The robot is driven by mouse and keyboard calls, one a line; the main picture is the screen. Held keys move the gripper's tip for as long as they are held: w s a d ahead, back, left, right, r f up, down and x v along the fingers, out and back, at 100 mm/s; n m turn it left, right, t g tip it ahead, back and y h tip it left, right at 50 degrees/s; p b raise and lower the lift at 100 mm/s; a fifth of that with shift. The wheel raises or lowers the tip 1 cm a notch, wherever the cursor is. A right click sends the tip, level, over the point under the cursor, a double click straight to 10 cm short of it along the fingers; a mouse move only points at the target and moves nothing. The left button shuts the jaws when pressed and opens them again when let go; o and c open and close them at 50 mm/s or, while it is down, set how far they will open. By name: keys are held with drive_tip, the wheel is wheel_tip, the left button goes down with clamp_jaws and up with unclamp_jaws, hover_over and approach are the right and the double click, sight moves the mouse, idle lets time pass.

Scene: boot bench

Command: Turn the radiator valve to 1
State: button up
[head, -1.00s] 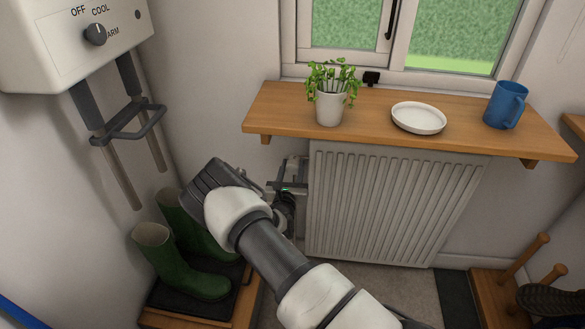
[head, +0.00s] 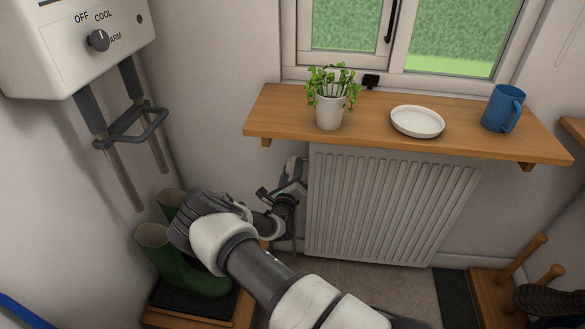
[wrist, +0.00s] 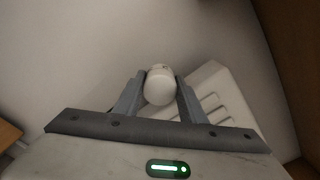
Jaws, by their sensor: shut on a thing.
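The radiator valve (wrist: 160,86) is a white rounded knob, seen end-on between my fingers in the wrist view. My gripper (wrist: 161,82) is shut on it, with one finger touching each side. No numbers or pointer on the knob can be read. In the head view my gripper (head: 296,172) is at the upper left edge of the white ribbed radiator (head: 390,205), below the shelf. There the gripper and arm hide most or all of the valve.
A wooden shelf (head: 275,118) above the radiator holds a potted plant (head: 330,108), a white plate (head: 417,122) and a blue mug (head: 503,108). Green boots (head: 170,258) stand left, close to my arm. A white control box (head: 60,45) and rail (head: 128,130) are on the left wall.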

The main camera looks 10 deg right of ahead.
drive_tip(key=n, duration=0.6)
drive_tip(key=shift+s+f+p, duration=0.1)
drive_tip(key=shift+f+p, duration=0.05)
drive_tip(key=shift+p, duration=0.15)
drive_tip(key=n, duration=0.7)
drive_tip(key=shift+f+n, duration=0.1)
drive_tip(key=shift+n, duration=0.3)
drive_tip(key=n, duration=0.3)
drive_tip(key=shift+n+b, duration=0.3)
drive_tip(key=shift+b, duration=0.1)
drive_tip(key=n, duration=0.3)
drive_tip(key=shift+n+b, duration=0.3)
drive_tip(key=shift+b, duration=0.1)
drive_tip(key=n+b, duration=0.1)
drive_tip(key=n, duration=0.3)
drive_tip(key=shift+d, duration=0.1)
drive_tip(key=shift+n+b, duration=0.4)
drive_tip(key=shift+n, duration=0.9)
